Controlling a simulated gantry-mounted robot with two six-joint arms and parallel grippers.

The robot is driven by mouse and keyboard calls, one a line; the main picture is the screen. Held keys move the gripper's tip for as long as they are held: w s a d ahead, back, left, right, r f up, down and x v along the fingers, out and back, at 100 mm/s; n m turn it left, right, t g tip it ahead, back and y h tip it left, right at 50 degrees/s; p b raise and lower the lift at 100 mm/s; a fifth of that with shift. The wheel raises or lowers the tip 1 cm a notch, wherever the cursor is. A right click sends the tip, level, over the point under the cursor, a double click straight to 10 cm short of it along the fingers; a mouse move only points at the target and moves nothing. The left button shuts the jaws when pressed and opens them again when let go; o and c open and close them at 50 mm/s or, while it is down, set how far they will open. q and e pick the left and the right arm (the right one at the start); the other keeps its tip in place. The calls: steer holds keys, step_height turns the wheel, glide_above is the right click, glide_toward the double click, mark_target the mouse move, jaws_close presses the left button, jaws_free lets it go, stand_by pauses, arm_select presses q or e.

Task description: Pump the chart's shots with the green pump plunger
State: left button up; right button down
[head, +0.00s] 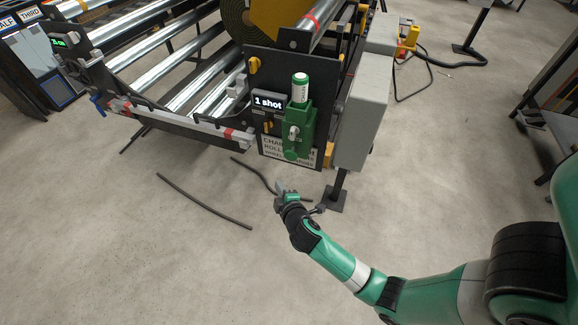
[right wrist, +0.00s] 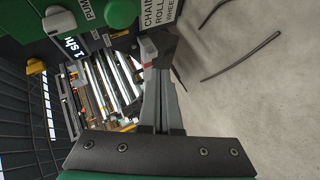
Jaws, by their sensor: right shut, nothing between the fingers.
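The green pump (head: 298,138) is mounted on the dark end plate of the roller machine. Its plunger (head: 300,86), green with a white label, stands upright on top. A display (head: 268,102) left of the plunger reads "1 shot". A white chart plate (head: 277,151) with black lettering, partly hidden by the pump, is behind it. My right gripper (head: 279,190) is below the pump, apart from it, shut and empty. In the right wrist view its fingers (right wrist: 160,60) are together, with green pump parts (right wrist: 122,12) near the top edge. My left gripper is not in view.
A grey box (head: 362,125) stands right of the pump, with a dark support leg (head: 338,190) below it. The machine's metal rollers (head: 150,65) extend left. Dark strips (head: 203,200) lie on the concrete floor. The floor at lower left is clear.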

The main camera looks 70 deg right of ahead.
steer(key=shift+r, duration=0.1)
glide_toward(286, 159)
steer(key=w+d+f, duration=0.2)
steer(key=w, duration=0.1)
steer(key=shift+w+d+f+p, duration=0.1)
steer(key=shift+d+f+p, duration=0.1)
steer(key=shift+d+p, duration=0.15)
steer(key=shift+d, duration=0.1)
stand_by(2.1)
steer(key=shift+d, duration=0.3)
